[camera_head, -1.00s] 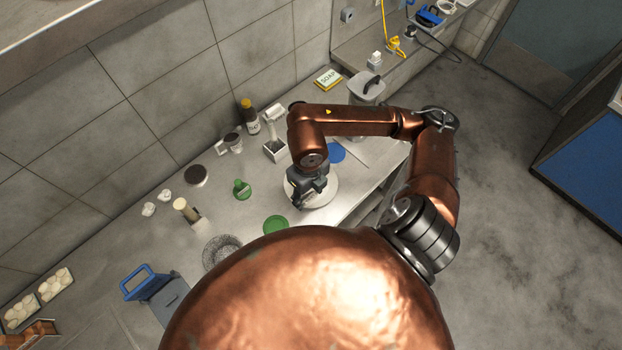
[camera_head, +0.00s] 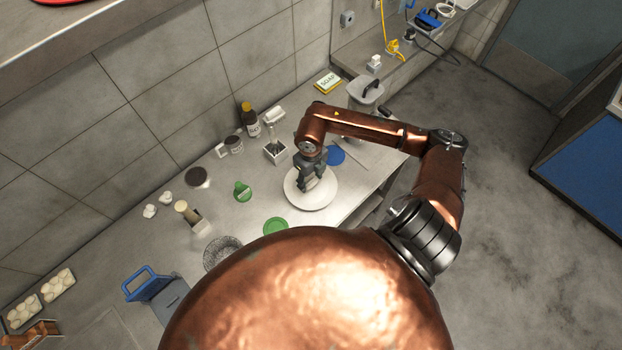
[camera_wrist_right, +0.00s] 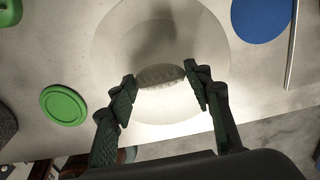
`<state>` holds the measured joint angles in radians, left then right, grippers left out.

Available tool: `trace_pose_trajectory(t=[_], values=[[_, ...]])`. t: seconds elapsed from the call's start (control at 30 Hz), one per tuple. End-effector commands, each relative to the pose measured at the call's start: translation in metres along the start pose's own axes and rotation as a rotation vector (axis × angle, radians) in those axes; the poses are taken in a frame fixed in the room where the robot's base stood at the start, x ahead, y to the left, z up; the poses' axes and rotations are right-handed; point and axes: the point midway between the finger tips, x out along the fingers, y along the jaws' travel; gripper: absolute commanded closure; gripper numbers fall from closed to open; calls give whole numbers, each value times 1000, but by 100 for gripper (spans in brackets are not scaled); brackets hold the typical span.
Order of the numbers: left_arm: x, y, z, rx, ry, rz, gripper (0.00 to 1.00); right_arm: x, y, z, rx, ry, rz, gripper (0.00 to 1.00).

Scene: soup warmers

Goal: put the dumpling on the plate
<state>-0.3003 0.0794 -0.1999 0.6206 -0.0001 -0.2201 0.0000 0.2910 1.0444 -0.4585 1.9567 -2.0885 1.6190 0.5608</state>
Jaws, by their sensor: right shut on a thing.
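The white round plate (camera_head: 322,200) lies on the counter at the middle of the head view. It fills the upper middle of the right wrist view (camera_wrist_right: 205,50). My right gripper (camera_head: 308,186) is over the plate. In the right wrist view its fingertips (camera_wrist_right: 162,80) are closed on the two ends of a pale, ridged dumpling (camera_wrist_right: 160,75). The dumpling shows against the plate; whether it touches the plate is hard to tell. In the head view the gripper hides it. My left gripper is not in view.
A green disc (camera_head: 275,228) and a blue disc (camera_head: 335,155) lie near the plate. Two small white lumps (camera_head: 150,211) and trays of pale pieces (camera_head: 22,311) are at the left. Bottles (camera_head: 251,122) and a grey canister (camera_head: 364,92) stand behind.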

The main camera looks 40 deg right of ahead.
Motion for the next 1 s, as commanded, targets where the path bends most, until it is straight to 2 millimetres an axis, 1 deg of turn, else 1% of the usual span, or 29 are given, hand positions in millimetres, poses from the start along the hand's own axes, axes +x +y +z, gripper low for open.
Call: trace_pose_trajectory(t=[0.07,0.27,0.4,0.43,0.67,0.9,1.0], values=[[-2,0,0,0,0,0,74,5,0,0,0,-1,-1,81],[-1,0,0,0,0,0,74,6,0,1,0,-2,-1,81],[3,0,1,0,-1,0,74,10,0,1,0,-2,-1,81],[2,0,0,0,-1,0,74,9,0,1,0,-2,-1,53],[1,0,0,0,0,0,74,8,0,1,0,-2,-1,37],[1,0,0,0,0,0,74,8,0,1,0,-2,-1,37],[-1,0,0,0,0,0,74,5,0,0,0,-2,-1,37]])
